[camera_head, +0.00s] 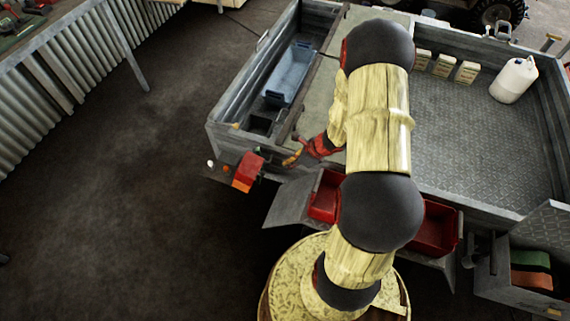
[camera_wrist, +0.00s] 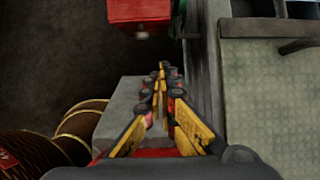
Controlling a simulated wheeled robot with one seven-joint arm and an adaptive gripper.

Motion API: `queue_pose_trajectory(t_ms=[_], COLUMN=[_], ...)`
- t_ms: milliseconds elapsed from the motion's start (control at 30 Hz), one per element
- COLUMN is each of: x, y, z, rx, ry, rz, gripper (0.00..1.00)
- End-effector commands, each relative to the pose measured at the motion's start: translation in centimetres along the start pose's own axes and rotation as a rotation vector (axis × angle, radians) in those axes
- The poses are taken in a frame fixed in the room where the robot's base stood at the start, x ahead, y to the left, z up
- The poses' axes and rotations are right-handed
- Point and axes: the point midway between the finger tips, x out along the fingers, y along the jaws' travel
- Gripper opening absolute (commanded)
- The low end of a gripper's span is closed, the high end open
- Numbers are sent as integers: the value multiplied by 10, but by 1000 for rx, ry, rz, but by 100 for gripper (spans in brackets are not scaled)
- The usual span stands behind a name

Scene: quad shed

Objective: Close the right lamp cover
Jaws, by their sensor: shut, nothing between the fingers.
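A red and orange lamp (camera_head: 246,172) is at the trailer's near left corner; its red body also shows at the top of the wrist view (camera_wrist: 140,12). A grey flap (camera_head: 289,203) sticks out to the right of this lamp, and a grey surface shows under my fingers in the wrist view (camera_wrist: 124,98). I cannot tell for certain which part is the right lamp cover. My gripper (camera_head: 292,157) is shut and empty, close to the trailer's near edge, right of the lamp. In the wrist view its fingertips (camera_wrist: 162,72) are together, pointing past the trailer edge. Contact cannot be told.
Red bins (camera_head: 434,228) sit along the trailer's near side, partly behind my arm. A box with a raised grey lid (camera_head: 552,226) is at the right. A blue crate (camera_head: 290,73) and a white canister (camera_head: 513,80) are in the trailer. The floor at left is clear.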

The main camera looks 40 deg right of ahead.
Motion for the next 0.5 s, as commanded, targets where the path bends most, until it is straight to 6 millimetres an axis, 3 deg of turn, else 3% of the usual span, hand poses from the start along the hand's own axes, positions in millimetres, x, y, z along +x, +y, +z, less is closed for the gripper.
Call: queue_pose_trajectory(t_ms=[33,400,500], x=[13,85,83], y=[1,1,0], z=[-2,-1,19], rx=[-1,-4,-7], ry=[1,0,-1], rz=[3,3,1], gripper=[0,0,0])
